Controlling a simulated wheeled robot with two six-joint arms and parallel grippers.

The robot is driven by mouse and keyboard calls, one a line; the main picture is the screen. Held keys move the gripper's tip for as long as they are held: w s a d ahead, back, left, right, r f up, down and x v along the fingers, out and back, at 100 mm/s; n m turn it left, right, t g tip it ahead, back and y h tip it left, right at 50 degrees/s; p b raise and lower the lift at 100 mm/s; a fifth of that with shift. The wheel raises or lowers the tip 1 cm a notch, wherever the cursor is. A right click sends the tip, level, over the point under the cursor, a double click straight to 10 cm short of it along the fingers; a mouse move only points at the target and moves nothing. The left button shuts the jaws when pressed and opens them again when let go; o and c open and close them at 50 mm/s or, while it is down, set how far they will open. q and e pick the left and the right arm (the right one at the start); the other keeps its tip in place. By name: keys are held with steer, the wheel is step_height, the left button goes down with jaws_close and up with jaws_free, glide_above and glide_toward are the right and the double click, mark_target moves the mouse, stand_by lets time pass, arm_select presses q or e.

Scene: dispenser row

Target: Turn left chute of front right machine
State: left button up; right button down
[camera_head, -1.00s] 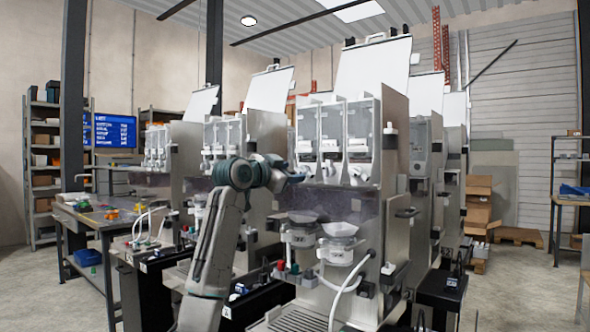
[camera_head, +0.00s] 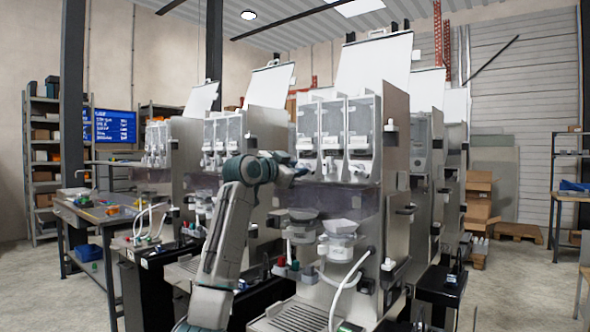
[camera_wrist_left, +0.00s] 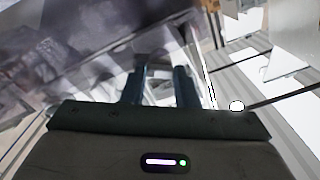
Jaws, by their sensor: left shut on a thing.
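The front right machine (camera_head: 395,150) stands in the middle of the head view, with three clear hoppers side by side. Below each hopper is a white chute. The left chute (camera_head: 307,164) is the one nearest my left gripper (camera_head: 301,171). My left arm reaches in from the lower left, and its gripper is at this chute, partly hiding its lower part. The chute's exact angle cannot be told. My right gripper is in neither view.
Two funnel cups (camera_head: 340,240) sit below the chutes, over a grated tray (camera_head: 290,318). A white hose (camera_head: 352,272) curves in front. Another machine (camera_head: 225,140) stands behind my arm on the left. A work table (camera_head: 95,212) is further left. Open floor lies at the right.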

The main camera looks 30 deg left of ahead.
arm_select(q)
steer(key=shift+n+p, duration=3.75)
steer(key=shift+n, duration=8.05)
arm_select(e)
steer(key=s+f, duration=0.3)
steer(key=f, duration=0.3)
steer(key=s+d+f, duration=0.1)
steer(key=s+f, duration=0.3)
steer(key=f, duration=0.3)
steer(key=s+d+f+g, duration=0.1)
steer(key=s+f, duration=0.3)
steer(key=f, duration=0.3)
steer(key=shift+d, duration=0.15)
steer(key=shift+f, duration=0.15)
arm_select(q)
steer(key=o, duration=1)
